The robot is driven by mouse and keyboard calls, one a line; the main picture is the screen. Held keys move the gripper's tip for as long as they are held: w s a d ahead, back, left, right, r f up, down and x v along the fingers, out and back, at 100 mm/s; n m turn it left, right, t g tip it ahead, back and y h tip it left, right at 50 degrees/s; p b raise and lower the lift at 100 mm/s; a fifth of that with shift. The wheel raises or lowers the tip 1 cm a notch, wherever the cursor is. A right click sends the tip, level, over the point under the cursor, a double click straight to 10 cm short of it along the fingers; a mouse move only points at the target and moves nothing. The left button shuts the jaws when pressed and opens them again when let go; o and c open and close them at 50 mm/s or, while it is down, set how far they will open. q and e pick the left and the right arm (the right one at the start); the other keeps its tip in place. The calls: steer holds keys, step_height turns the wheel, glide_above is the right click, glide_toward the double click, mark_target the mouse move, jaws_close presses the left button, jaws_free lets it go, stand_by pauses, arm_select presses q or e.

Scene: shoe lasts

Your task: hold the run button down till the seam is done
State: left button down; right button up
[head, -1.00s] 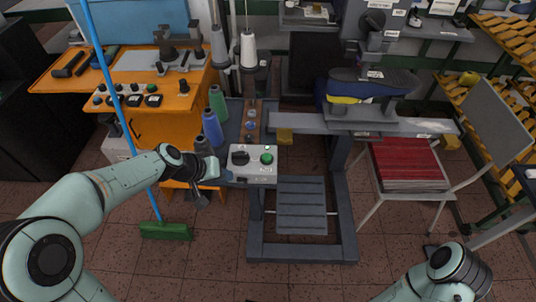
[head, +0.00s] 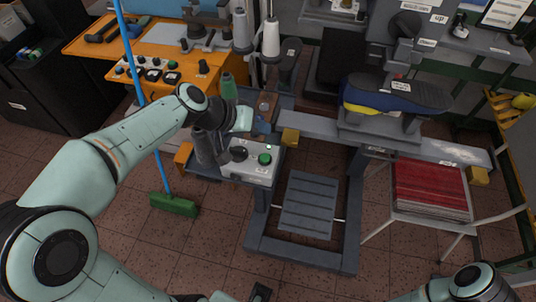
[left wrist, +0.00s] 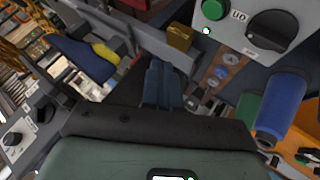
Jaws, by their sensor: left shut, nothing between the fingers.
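The pale control box (head: 248,172) stands at the machine's left side, with a round green button (head: 264,158) and a black knob (head: 239,153). The left wrist view shows the same box (left wrist: 262,40), green button (left wrist: 212,10) and knob (left wrist: 272,31) at the upper right.
A dark shoe form (head: 398,93) sits on the machine to the right. A chair with a red stack (head: 430,188) and a green broom (head: 173,204) stand nearby.

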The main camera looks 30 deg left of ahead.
arm_select(q)
steer(key=b, duration=0.6)
glide_above(261, 158)
step_height(261, 158, down, 8)
steer(key=shift+d+f, duration=0.1)
steer(key=shift+f+b, duration=0.35)
steer(key=shift+b, duration=0.25)
stand_by(1.4)
steer(key=shift+f+b, duration=0.4)
steer(key=shift+b, duration=0.1)
